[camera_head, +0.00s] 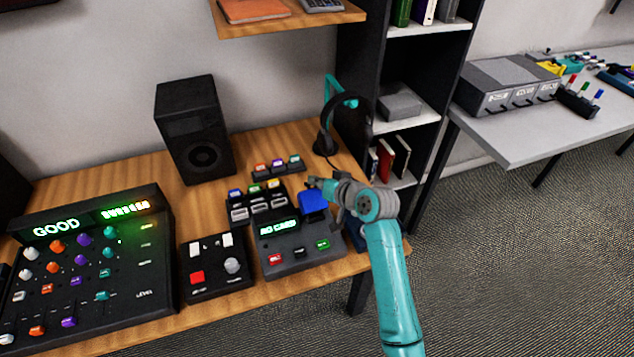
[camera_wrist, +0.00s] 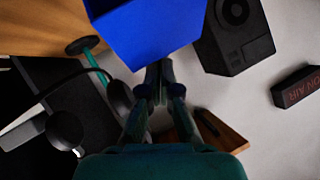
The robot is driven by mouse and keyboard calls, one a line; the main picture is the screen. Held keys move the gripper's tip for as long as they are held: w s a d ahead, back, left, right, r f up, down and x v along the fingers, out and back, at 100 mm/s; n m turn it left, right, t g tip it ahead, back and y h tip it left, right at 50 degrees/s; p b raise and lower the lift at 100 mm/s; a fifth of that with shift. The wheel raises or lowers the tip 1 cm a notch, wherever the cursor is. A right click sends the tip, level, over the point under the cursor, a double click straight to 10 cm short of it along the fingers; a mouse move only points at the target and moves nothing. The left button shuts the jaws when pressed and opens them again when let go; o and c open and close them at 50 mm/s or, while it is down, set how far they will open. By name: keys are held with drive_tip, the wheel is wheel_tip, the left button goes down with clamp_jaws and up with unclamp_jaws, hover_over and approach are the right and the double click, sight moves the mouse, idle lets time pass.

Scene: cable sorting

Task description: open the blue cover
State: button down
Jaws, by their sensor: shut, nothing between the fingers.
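The blue cover (camera_head: 313,202) is a small blue box shape at the back right of a dark device (camera_head: 297,247) with a lit green display reading "NO CARD". Whether the cover is raised or down is hard to tell. My gripper (camera_head: 312,183) is just behind the cover, with its arm coming in from the right. In the wrist view the blue cover (camera_wrist: 150,30) fills the top middle. My gripper also shows there (camera_wrist: 160,72), its fingers together and empty, their tips close to the cover's edge. Whether they touch it cannot be told.
A headphone stand (camera_head: 328,125) is close behind my gripper, beside a dark shelf unit (camera_head: 360,65). Small button boxes (camera_head: 257,202) stand left of the cover. A speaker (camera_head: 195,130), a red-button box (camera_head: 215,267) and a mixer panel (camera_head: 90,265) are farther left.

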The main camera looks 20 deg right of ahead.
drive_tip(key=shift+w+g, duration=0.9)
drive_tip(key=shift+w, duration=0.05)
drive_tip(key=shift+w+f+m+g, duration=0.3)
drive_tip(key=shift+w+f+g, duration=0.05)
drive_tip(key=shift+w+g, duration=0.15)
drive_tip(key=shift+w+f+g, duration=0.3)
drive_tip(key=shift+w+f, duration=0.2)
drive_tip(key=shift+w, duration=0.15)
drive_tip(key=shift+s, duration=0.1)
